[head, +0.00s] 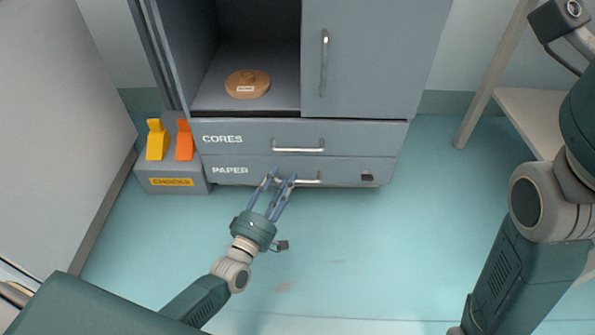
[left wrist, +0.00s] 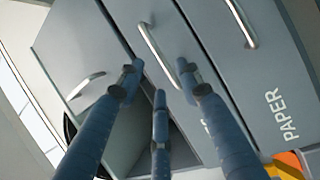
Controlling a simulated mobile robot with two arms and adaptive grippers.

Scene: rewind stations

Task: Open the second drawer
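The grey cabinet has two stacked drawers. The upper drawer, marked CORES (head: 240,138), and the lower, second drawer, marked PAPER (head: 240,170), both look shut. The PAPER drawer's bar handle (head: 308,181) is partly behind my left gripper (head: 277,178), which is in front of the handle's left end with fingers apart and empty. Whether a finger touches the handle I cannot tell. In the left wrist view, the PAPER handle (left wrist: 241,24) lies beyond and right of the open fingers (left wrist: 158,80); the CORES handle (left wrist: 150,45) shows behind them. My right gripper is out of view.
Above the drawers, an open compartment holds a round tan disc (head: 247,84) beside a shut door with a handle (head: 324,62). A box marked CHOCKS (head: 170,182), with yellow and orange chocks, stands left of the drawers. The floor in front is clear. A table (head: 530,110) stands right.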

